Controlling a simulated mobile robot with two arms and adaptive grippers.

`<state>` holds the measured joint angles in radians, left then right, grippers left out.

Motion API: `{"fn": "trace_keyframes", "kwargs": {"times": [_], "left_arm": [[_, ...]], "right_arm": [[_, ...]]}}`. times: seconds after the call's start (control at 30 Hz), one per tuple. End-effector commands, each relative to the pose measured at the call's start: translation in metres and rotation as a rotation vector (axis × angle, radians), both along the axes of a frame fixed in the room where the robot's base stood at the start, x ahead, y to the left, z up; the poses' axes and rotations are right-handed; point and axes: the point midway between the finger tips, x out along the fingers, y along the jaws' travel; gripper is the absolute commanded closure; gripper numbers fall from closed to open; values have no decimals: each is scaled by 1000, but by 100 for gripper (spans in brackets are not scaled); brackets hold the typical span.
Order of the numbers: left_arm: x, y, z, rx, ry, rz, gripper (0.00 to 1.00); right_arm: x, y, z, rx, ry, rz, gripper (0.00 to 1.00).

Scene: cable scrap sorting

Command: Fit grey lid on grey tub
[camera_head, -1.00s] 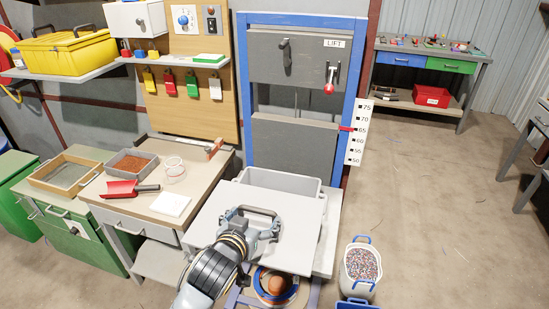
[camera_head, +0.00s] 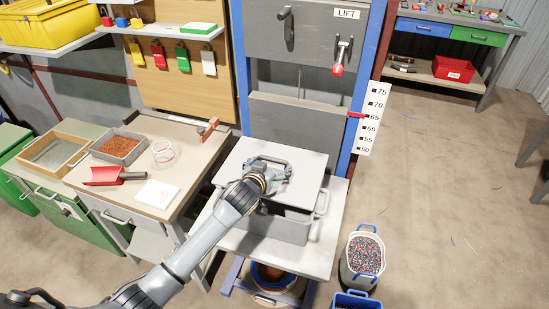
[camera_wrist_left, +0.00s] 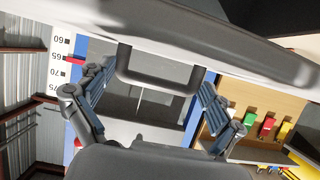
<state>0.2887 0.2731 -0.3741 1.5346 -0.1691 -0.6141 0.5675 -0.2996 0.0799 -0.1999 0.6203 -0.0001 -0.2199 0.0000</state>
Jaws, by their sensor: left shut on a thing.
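The grey lid (camera_head: 305,168) is a flat light-grey panel over the grey tub (camera_head: 285,230), which stands on the lift's platform. A dark gap shows between the lid's front edge and the tub's front rim, so the lid looks raised or set back. I cannot tell whether its rear edge touches the tub. My left gripper (camera_head: 268,172) is shut on the lid's handle. In the left wrist view, the handle (camera_wrist_left: 158,86) lies between the fingers. The arm hides part of the tub's left side. My right gripper is not in view.
The lift frame (camera_head: 300,110) stands right behind the tub. A workbench (camera_head: 125,200) with a tray, red scoop and clear cup is at the left. A bin of granules (camera_head: 352,278) and a blue crate (camera_head: 355,300) stand on the floor at the right. Open floor lies beyond.

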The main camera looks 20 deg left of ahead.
Motion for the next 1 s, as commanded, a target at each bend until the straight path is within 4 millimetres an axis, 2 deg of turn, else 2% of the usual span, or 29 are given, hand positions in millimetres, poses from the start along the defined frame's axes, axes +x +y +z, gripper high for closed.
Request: {"fn": "trace_keyframes", "kwargs": {"times": [0.27,0.77,1.0], "left_arm": [[0,0,-14,1,-2,0,49],[-1,0,-54,2,-2,-1,49],[0,0,-63,1,-1,1,49]], "right_arm": [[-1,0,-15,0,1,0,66],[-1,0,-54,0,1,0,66],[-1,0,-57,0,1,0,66]]}}
